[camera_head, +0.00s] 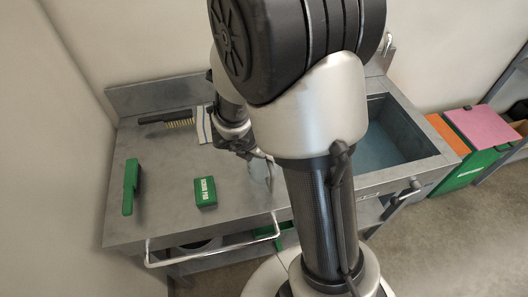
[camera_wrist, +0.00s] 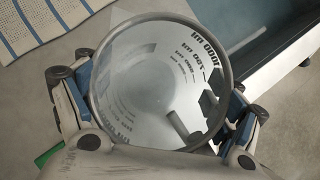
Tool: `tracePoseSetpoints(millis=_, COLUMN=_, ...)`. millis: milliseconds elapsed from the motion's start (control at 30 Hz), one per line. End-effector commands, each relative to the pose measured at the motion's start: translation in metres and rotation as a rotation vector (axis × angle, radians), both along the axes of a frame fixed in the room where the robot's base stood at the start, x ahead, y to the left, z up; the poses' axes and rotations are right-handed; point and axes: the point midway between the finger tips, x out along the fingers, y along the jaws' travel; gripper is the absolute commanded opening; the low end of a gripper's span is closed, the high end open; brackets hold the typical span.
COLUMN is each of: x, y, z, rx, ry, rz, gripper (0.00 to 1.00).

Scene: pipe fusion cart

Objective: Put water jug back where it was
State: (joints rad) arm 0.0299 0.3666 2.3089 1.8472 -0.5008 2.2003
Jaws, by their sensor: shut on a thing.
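The water jug (camera_wrist: 150,85) is a clear round vessel with dark measuring marks printed on its wall. In the wrist view I look down into it from above, and its rim fills the middle of the picture. My gripper (camera_wrist: 155,115) has a finger on each side of the jug and is shut on it. In the head view the jug (camera_head: 260,174) shows only in part at the gripper, over the cart's metal top (camera_head: 160,225), with my arm hiding much of that spot. I cannot tell whether its base touches the surface.
A dark brush (camera_head: 166,119) and a striped cloth (camera_wrist: 42,27) lie behind. A sink basin (camera_head: 392,135) is on the right. A rail (camera_head: 210,255) runs along the front edge.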

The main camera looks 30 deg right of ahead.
Motion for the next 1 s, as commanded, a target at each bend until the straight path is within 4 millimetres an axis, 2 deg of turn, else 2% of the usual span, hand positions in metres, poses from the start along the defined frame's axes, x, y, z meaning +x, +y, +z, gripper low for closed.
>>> tracePoseSetpoints(millis=133, x=-0.001, y=0.000, z=0.000, rx=0.001, ry=0.002, rz=0.000, gripper=0.19)
tracePoseSetpoints(millis=167, x=-0.001, y=0.000, z=0.000, rx=0.002, ry=0.003, rz=0.000, gripper=0.86)
tracePoseSetpoints(millis=367, x=-0.001, y=0.000, z=0.000, rx=0.001, ry=0.002, rz=0.000, gripper=1.00)
tracePoseSetpoints(millis=767, x=-0.001, y=0.001, z=0.002, rx=0.001, ry=0.001, rz=0.001, gripper=1.00)
tracePoseSetpoints(millis=867, x=-0.002, y=0.004, z=0.009, rx=0.001, ry=0.001, rz=0.002, gripper=1.00)
tracePoseSetpoints(millis=1000, x=-0.007, y=0.016, z=0.032, rx=0.002, ry=-0.002, rz=0.003, gripper=1.00)
